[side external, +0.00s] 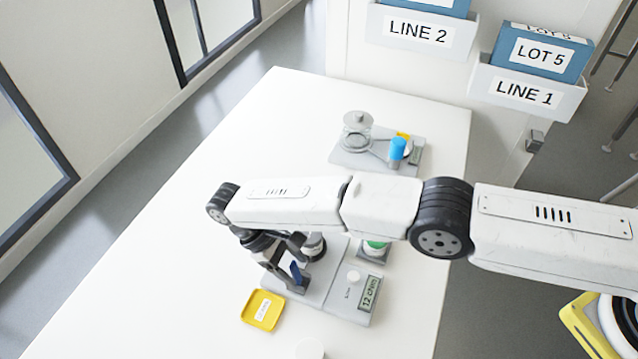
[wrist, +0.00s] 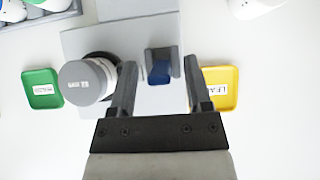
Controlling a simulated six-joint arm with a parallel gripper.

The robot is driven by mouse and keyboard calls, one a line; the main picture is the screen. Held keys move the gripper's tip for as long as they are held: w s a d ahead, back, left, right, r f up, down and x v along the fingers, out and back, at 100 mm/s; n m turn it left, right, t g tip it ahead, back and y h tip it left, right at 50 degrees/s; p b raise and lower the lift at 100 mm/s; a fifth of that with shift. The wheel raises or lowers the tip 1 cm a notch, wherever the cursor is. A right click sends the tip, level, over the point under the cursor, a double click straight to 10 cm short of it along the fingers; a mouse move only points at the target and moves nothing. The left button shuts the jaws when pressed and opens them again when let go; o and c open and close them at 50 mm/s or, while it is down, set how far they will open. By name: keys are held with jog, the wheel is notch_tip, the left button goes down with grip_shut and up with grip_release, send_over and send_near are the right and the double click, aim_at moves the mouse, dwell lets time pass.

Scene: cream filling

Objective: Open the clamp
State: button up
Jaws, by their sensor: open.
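What looks like the clamp (wrist: 149,63), a small dark grey part with a blue piece (wrist: 161,73) inside it, sits on the grey machine plate (wrist: 75,42) in the wrist view. My gripper (wrist: 158,75) is open, with one finger to each side of the clamp and nothing held. A jar with a grey lid (wrist: 84,82) stands just left of the left finger. In the side view my gripper (side external: 285,264) is low over the machine (side external: 341,304), and the blue piece (side external: 296,273) shows by the fingers. The arm hides part of the machine there; contact cannot be told.
A yellow tray (side external: 262,311) lies beside the machine; a green tray (wrist: 43,88) is at the left in the wrist view. The table's left part is clear.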

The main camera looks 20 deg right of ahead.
jog(key=shift+w+a+r, duration=0.2)
jog(key=shift+r, duration=0.4)
notch_tip(320, 180, up, 7)
dwell(0.6)
jog(key=shift+f, duration=0.2)
jog(key=shift+w+a+f+t+y, duration=0.25)
jog(key=shift+f+t+y, duration=0.3)
jog(key=shift+w+a+f+t+y, duration=0.25)
jog(key=shift+f+t+y, duration=0.3)
jog(key=shift+f, duration=0.1)
jog(key=shift+x, duration=3.8)
grip_shut()
